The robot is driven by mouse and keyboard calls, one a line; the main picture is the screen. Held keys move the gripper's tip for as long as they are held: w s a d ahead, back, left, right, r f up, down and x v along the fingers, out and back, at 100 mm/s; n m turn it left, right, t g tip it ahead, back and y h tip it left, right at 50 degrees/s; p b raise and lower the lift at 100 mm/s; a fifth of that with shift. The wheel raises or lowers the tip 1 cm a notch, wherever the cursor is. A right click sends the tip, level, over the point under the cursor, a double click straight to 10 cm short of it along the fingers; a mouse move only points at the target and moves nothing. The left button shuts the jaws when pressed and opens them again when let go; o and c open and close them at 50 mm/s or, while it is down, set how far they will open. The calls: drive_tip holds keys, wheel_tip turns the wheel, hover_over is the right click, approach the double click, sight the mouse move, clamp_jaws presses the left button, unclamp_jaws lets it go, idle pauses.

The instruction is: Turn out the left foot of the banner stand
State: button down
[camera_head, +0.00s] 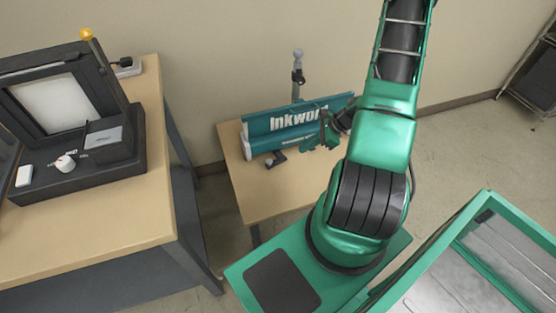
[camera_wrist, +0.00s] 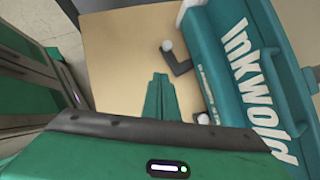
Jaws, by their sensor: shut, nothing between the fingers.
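The teal banner stand (camera_head: 285,140) lies lengthwise on a small wooden table in the head view. Its "Inkwold" lettering also fills the right of the wrist view (camera_wrist: 240,70). The left foot (camera_head: 277,160), dark with a pale round tip, sticks out from the base's front. It shows as a bent dark piece in the wrist view (camera_wrist: 180,65). A second foot (camera_wrist: 204,119) with a pale tip sits close to the base, partly hidden. My gripper (camera_wrist: 160,78) is shut and empty, over the tabletop in front of the base, apart from the left foot in the picture.
The small table (camera_head: 245,195) has bare wood left of and in front of the stand. A grey post (camera_head: 297,75) stands behind the banner. A workbench (camera_head: 130,215) with a dark machine is at left. A green-framed cart (camera_head: 490,255) is at lower right.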

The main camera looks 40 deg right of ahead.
drive_tip(key=shift+m+t, duration=0.4)
drive_tip(key=shift+m, duration=0.5)
drive_tip(key=x, duration=0.7)
drive_tip(key=f+x, duration=0.1)
drive_tip(key=x, duration=0.3)
drive_tip(key=shift+s+d, duration=0.3)
drive_tip(key=shift+d, duration=0.1)
drive_tip(key=shift+w+a+f, duration=0.25)
drive_tip(key=shift+w+a, duration=0.3)
drive_tip(key=shift+w+a+f, duration=0.25)
drive_tip(key=shift+w+a, duration=0.25)
drive_tip(key=shift+w, duration=0.1)
drive_tip(key=shift+w+a+f, duration=0.1)
drive_tip(key=shift+w+a, duration=0.3)
drive_tip(key=shift+w, duration=0.1)
